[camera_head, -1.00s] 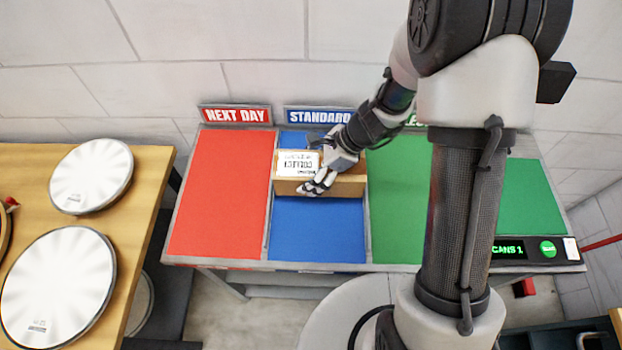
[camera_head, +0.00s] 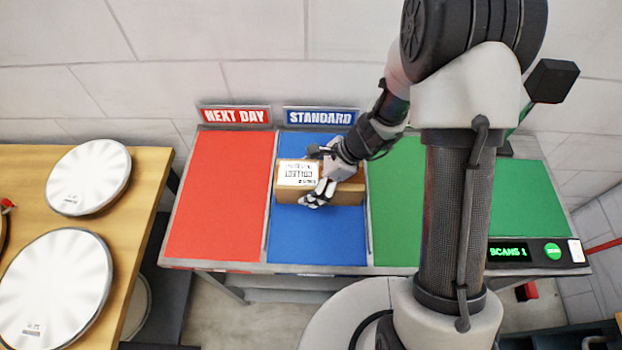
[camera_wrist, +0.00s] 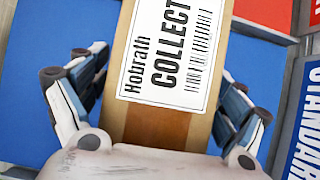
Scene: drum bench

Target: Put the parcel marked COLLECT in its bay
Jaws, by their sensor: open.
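The parcel marked COLLECT is a brown cardboard box (camera_head: 290,195) with a white label on top. It lies across the blue STANDARD bay (camera_head: 318,235), toward its back half, and appears to rest on the surface. In the wrist view the parcel (camera_wrist: 150,125) fills the middle, its label reading Hobrath COLLECT with a barcode. My gripper (camera_head: 322,175) is open around the parcel, one finger on each side. In the wrist view my gripper (camera_wrist: 165,80) shows a gap on the left side; contact on the right is unclear. No COLLECT bay sign shows; my arm hides signs to the right.
The red NEXT DAY bay (camera_head: 218,200) is empty at left. Green surfaces (camera_head: 395,220) lie right of the blue bay, partly behind my arm. A scanner panel (camera_head: 537,252) reads SCANS 1. Drums (camera_head: 88,178) lie on a wooden table (camera_head: 150,170) at left.

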